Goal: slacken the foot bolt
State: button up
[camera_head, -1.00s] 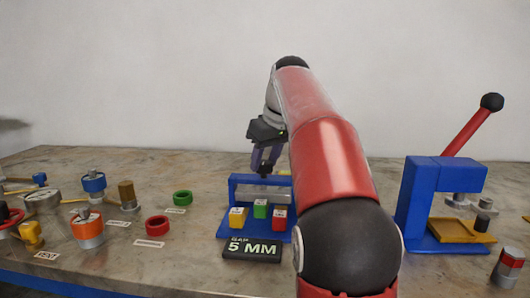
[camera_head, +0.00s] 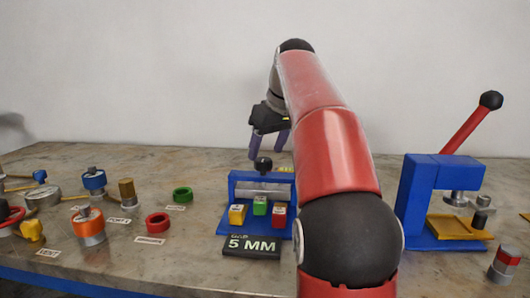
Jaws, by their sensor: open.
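A blue frame (camera_head: 233,180) stands on the bench near the middle, with a black knob (camera_head: 263,164) on top and a silver bar (camera_head: 262,190) across it. No part is labelled as the foot bolt, so I cannot tell which part it is. My gripper (camera_head: 268,146) is above the frame, its two purple fingers pointing down and spread apart. It looks empty. The fingertips are just above the knob and appear apart from it. My arm hides the right side of the frame.
Yellow (camera_head: 237,214), green (camera_head: 260,205) and red (camera_head: 279,214) blocks sit at the frame's front, behind a "5 MM" sign (camera_head: 251,246). A blue press (camera_head: 418,200) with a red lever stands right. Rings and flanged vessels (camera_head: 88,225) fill the left.

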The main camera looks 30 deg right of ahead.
jog(key=v, duration=0.5)
jog(key=shift+f, duration=0.1)
dwell(0.4)
